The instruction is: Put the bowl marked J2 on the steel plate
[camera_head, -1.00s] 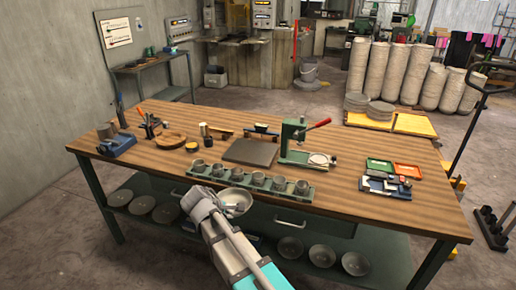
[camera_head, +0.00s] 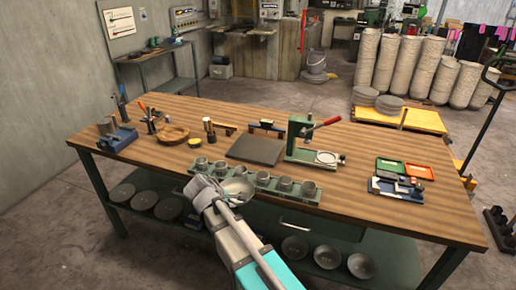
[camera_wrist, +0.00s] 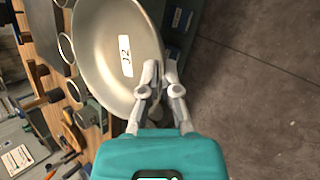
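The bowl marked J2 (camera_wrist: 112,50) is a shallow, pale metal bowl with a white label reading J2 inside it. In the head view the bowl (camera_head: 237,191) is at the table's front edge, overlapping the green rack of cups. My gripper (camera_wrist: 156,84) is closed at the bowl's rim and appears to pinch it; in the head view my gripper (camera_head: 208,192) is left of the bowl. The bowl's height above the table is hard to tell. The steel plate (camera_head: 256,150) is a dark grey square lying flat mid-table, behind the rack, with nothing on it.
The green rack (camera_head: 310,196) with several grey cups stands between the bowl and the plate. A green press (camera_head: 301,140) with a red handle stands right of the plate. A wooden dish (camera_head: 171,134) and a yellow tin (camera_head: 194,142) are to the left.

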